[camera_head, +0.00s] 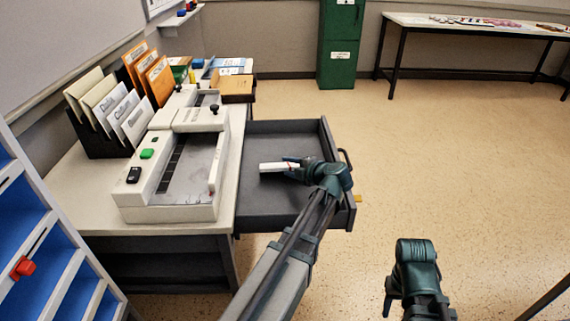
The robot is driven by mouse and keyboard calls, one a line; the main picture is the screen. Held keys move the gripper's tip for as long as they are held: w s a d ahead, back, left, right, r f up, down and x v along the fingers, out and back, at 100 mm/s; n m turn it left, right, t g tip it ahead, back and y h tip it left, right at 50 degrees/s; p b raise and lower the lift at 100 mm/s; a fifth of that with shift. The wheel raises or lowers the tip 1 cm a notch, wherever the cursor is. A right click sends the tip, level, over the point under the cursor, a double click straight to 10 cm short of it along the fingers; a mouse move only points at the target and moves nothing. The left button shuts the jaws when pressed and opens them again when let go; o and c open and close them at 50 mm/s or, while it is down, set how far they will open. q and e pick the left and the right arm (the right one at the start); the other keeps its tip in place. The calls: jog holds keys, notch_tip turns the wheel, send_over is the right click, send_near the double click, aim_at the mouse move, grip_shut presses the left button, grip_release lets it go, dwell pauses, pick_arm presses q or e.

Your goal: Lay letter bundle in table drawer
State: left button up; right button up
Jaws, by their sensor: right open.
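The table drawer (265,205) is pulled out to the right of the desk, and its grey inside looks empty apart from the bundle's area. My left gripper (292,166) reaches over the drawer's front from the right and is shut on the bundle's right end. Whether the bundle touches the drawer floor I cannot tell. My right gripper (389,299) is open and empty over the floor, at the lower right, away from the drawer.
A white franking machine (205,205) stands on the desk left of the drawer. Behind it are a letter rack (92,137) and orange folders. A blue pigeonhole shelf (45,260) is at the left. A green cabinet (340,45) and side table (470,24) stand far back. Floor at right is clear.

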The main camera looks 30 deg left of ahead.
pick_arm(q)
jog(key=p+v, duration=0.3)
jog(key=v, duration=0.6)
